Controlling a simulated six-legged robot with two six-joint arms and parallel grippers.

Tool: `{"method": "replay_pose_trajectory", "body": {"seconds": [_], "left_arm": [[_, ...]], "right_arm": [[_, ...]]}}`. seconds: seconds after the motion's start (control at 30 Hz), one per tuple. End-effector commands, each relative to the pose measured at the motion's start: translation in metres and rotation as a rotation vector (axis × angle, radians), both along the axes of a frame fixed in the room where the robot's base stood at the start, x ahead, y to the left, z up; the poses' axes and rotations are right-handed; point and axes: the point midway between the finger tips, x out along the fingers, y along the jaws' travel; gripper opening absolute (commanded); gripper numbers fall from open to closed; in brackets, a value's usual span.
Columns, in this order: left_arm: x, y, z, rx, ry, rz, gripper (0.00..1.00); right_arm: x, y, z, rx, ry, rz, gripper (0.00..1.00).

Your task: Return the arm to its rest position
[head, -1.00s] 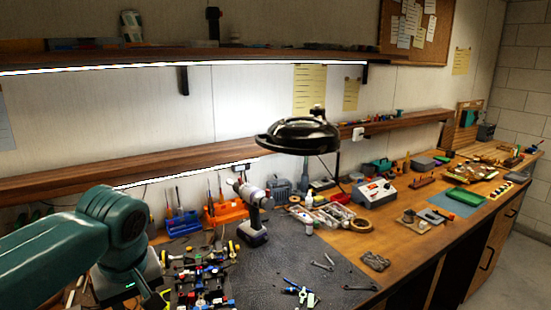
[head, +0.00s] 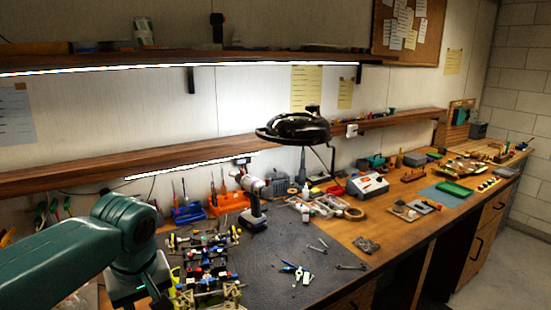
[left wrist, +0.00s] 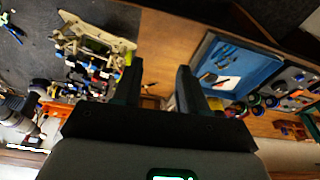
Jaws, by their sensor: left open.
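My left arm enters from the left in the head view, its wrist low at the bottom left over the bench. In the left wrist view my left gripper (left wrist: 159,66) is open, with its two dark fingers apart and nothing visible between them. The RC racecar (head: 206,272), a chassis with many small coloured parts, is on the bench just right of my wrist in the head view. It also shows in the left wrist view (left wrist: 93,44), left of the fingers and apart from them. My right gripper is not in view.
A black lamp (head: 293,129) overhangs the bench. In the left wrist view a blue tray (left wrist: 240,66) lies right of the fingers. A wooden shelf (head: 70,176) runs along the wall.

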Motion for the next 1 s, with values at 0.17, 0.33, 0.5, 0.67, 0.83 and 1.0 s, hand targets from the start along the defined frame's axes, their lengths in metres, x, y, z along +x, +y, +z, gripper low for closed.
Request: {"method": "replay_pose_trajectory", "body": {"seconds": [0.17,0.33,0.5,0.67,0.83,1.0], "left_arm": [[0.012,-0.016,-0.051,-0.039,0.031,-0.100,0.42],[0.014,-0.035,-0.108,-0.096,0.059,-0.203,0.42],[0.002,-0.060,-0.188,-0.188,0.089,-0.320,0.42],[-0.047,-0.092,-0.297,-0.330,0.112,-0.428,0.42],[-0.130,-0.113,-0.383,-0.426,0.090,-0.465,0.42],[-0.185,-0.115,-0.412,-0.425,0.077,-0.471,0.42]], "right_arm": [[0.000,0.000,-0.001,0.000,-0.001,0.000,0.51],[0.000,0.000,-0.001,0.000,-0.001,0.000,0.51],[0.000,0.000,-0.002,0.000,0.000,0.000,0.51],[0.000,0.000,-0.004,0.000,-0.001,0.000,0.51],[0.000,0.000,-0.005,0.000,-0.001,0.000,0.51],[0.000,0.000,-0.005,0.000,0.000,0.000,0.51]]}}
